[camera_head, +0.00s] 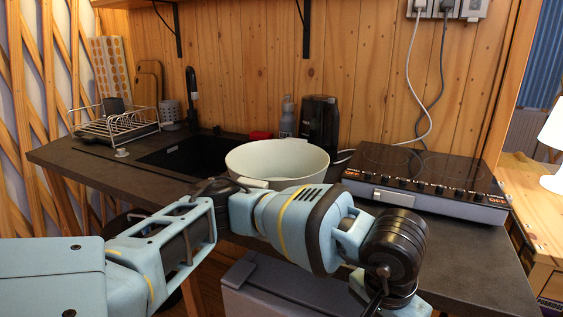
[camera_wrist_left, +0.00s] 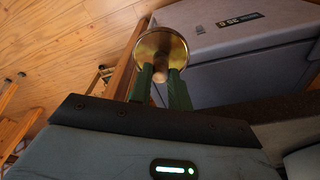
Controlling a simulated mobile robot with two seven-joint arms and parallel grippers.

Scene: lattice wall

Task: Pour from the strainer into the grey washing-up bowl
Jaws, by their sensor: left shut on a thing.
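My left gripper (camera_wrist_left: 160,78) shows in the left wrist view, its two green fingers shut on the handle of a round brass-coloured thing (camera_wrist_left: 161,46), which looks like the strainer. Its flat round face fills the space beyond the fingertips; what it holds, if anything, cannot be seen. In the head view neither this gripper nor the strainer shows. A large pale grey bowl (camera_head: 260,160), which looks like the washing-up bowl, stands on the counter right of the sink. My arm crosses in front of its lower front edge. My right gripper is not in view.
The dark counter (camera_head: 470,245) carries a black sink (camera_head: 190,153), a dish rack (camera_head: 115,122), a kettle-like black appliance (camera_head: 320,122) and a hob (camera_head: 420,178). A grey box (camera_head: 285,290) stands below the counter and also shows in the wrist view (camera_wrist_left: 235,65).

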